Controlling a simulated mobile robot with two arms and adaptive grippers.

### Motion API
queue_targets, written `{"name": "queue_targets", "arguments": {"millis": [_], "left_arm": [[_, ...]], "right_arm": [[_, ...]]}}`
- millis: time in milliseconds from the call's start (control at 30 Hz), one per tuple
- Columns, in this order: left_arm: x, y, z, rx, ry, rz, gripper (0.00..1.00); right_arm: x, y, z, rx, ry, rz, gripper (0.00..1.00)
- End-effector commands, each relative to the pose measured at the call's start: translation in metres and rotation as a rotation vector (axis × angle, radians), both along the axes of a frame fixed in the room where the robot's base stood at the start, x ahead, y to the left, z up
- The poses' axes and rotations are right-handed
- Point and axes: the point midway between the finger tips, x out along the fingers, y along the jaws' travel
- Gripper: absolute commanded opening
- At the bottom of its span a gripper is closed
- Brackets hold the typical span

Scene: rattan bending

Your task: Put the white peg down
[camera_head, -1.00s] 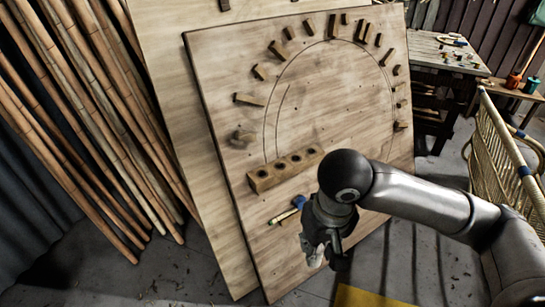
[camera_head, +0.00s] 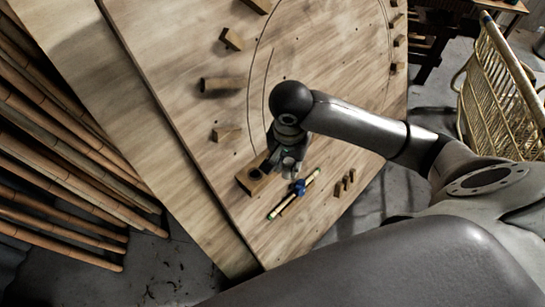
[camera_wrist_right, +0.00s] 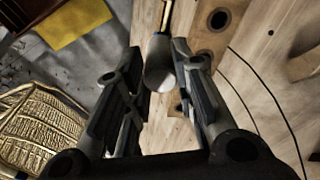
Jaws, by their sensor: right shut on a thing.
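A white peg (camera_wrist_right: 159,64) sits between the fingers of my right gripper (camera_wrist_right: 163,75) in the right wrist view. My right gripper (camera_head: 287,164) is shut on it, over the tilted wooden board (camera_head: 315,115) in the head view. A wooden block with round holes (camera_head: 250,184) is on the board just left of the gripper; part of it is hidden behind the gripper. The block (camera_wrist_right: 217,30) also shows beyond the right finger in the wrist view. I cannot tell whether the peg touches the block or board. My left gripper is not in view.
Wooden stops (camera_head: 221,84) dot the upper board. Rattan poles (camera_head: 70,165) lean at left; a woven rattan chair (camera_head: 500,90) stands right.

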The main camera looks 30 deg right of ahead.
Motion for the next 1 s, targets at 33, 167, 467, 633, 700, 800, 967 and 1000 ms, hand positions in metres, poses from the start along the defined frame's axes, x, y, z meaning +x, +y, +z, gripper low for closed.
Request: {"name": "queue_targets", "arguments": {"millis": [33,167,467,633,700,800,967,1000], "left_arm": [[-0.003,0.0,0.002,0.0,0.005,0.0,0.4],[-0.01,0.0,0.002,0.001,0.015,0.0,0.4],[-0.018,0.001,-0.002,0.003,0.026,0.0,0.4],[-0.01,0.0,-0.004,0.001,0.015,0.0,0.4],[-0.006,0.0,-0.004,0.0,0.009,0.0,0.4],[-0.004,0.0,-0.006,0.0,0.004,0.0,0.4],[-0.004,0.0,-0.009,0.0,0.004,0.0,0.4],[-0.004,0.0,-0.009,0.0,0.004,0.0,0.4]], "right_arm": [[-0.002,-0.003,-0.006,-0.004,0.007,-0.058,0.07],[0.0,-0.009,-0.017,-0.014,0.004,-0.15,0.07],[0.049,-0.018,-0.039,-0.017,0.001,-0.165,0.07],[0.079,-0.022,-0.053,-0.016,0.002,-0.164,0.07],[0.09,-0.024,-0.059,-0.018,0.002,-0.162,0.07],[0.102,-0.026,-0.077,-0.017,0.004,-0.161,0.07],[0.12,-0.029,-0.098,-0.017,0.003,-0.16,0.07],[0.123,-0.029,-0.102,-0.016,0.002,-0.16,0.07]]}}
